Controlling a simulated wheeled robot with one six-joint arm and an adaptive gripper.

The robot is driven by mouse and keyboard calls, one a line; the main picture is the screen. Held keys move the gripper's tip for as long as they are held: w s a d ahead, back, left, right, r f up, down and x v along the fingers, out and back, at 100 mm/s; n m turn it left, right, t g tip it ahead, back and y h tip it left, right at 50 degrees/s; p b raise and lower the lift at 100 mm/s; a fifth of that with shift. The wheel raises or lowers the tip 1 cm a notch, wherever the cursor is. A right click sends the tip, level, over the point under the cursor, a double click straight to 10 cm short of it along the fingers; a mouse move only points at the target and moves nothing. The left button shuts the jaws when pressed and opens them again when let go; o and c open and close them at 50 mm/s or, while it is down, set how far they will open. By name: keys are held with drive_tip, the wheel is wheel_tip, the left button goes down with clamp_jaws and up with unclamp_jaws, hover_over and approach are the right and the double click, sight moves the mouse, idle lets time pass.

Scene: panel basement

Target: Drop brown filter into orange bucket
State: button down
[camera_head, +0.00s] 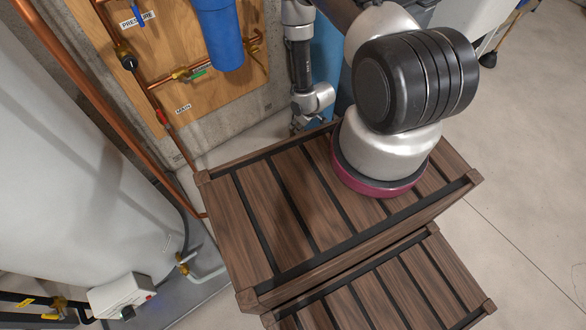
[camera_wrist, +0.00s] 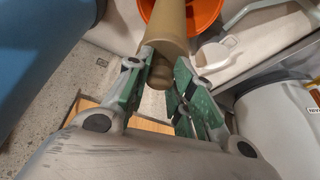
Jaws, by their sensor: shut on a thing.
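My gripper (camera_wrist: 164,68) is in the wrist view, with its green-padded fingers closed on the lower end of the brown filter (camera_wrist: 166,28). The filter is a tan-brown cylinder that runs up out of the top of the picture. The orange bucket (camera_wrist: 207,14) shows at the top edge, partly behind the filter and cut off by the frame. The filter overlaps the bucket in the picture; I cannot tell whether it is above the opening or how far apart they are. In the head view neither the filter nor the bucket shows.
In the head view a dark slatted wooden crate (camera_head: 238,220) stands below my arm. A large white tank (camera_head: 75,150) is at left. Copper pipes and a blue filter housing (camera_head: 218,32) are on a wooden panel (camera_head: 150,75). Open floor (camera_head: 530,150) lies at right.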

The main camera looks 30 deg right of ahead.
drive_tip(key=shift+f, duration=1.4)
drive_tip(key=c, duration=1.1)
unclamp_jaws()
drive_tip(key=shift+c, duration=0.2)
drive_tip(key=shift+r, duration=0.15)
drive_tip(key=v, duration=1.1)
drive_tip(key=shift+r, duration=0.4)
drive_tip(key=shift+s+d, duration=0.1)
drive_tip(key=shift+s, duration=0.1)
